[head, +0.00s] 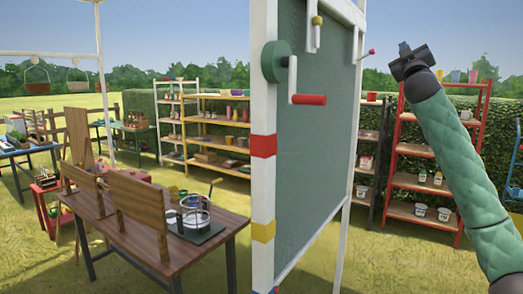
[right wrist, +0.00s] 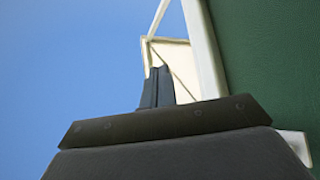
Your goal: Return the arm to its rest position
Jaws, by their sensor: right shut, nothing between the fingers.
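My right arm (head: 462,165) comes in from the lower right in the head view and is raised, with a green quilted cover. My right gripper (head: 407,58) is at its upper end, to the right of the green panel and apart from it in the picture. The right wrist view shows the gripper's dark fingers (right wrist: 157,88) together and empty, against a white frame corner and blue sky. My left gripper does not show in either view.
A tall green panel (head: 318,140) in a white frame with a red-handled crank (head: 308,99) stands close in front. A wooden table (head: 150,235) is at left. Yellow shelves (head: 217,135) and red shelves (head: 428,184) stand behind. Grass lies open between them.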

